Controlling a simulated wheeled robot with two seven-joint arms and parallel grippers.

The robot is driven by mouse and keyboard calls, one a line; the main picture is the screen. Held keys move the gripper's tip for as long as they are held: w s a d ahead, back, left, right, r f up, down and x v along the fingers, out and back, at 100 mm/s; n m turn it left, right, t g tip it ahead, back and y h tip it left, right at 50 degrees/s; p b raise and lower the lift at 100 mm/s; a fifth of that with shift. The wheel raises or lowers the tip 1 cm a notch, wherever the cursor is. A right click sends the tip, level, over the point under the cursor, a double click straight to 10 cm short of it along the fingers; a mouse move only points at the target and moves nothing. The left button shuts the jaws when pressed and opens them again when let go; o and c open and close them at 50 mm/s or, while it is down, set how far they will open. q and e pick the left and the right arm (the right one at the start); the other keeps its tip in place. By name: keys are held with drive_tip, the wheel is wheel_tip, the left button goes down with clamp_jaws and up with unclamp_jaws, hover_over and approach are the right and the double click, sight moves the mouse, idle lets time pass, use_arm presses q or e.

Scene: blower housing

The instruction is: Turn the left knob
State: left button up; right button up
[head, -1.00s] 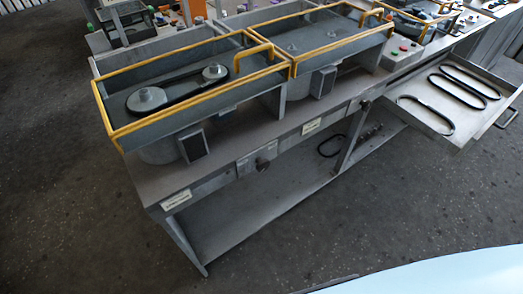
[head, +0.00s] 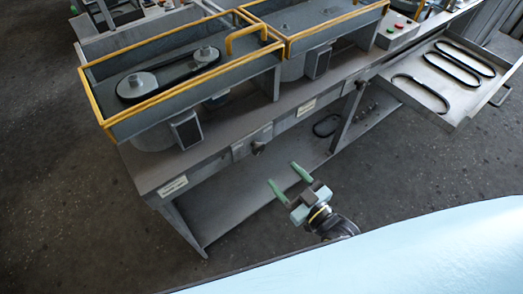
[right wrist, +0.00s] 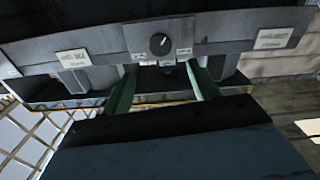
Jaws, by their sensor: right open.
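The left knob (head: 258,147) is a small dark knob on the front panel of the workbench, below the left yellow-railed housing. In the right wrist view the knob (right wrist: 160,43) is round and black with a pale pointer mark, between small labels. My right gripper (head: 285,176) has two green fingers, spread apart and empty. It is in front of the bench, below and right of the knob, not touching it. In the right wrist view the gripper's fingers (right wrist: 161,70) point toward the panel, with the knob above their tips. My left gripper is out of view.
The left housing (head: 110,103) holds a belt around two pulleys. A tray (head: 438,103) with several dark belts sticks out at the right. A lower shelf (head: 225,200) under the bench holds a belt. The floor left of the bench is clear.

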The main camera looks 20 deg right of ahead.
sight(260, 150)
drive_tip(key=x, duration=1.1)
drive_tip(key=shift+w+b, duration=0.1)
drive_tip(key=shift+b, duration=0.3)
drive_tip(key=c, duration=1)
drive_tip(key=shift+o, duration=0.2)
drive_tip(key=shift+f+m, duration=0.1)
drive_tip(key=shift+m, duration=1.3)
drive_tip(key=o, duration=1)
drive_tip(key=shift+c, duration=0.2)
drive_tip(key=p+v, duration=0.1)
drive_tip(key=v, duration=1.2)
drive_tip(key=shift+s, duration=0.25)
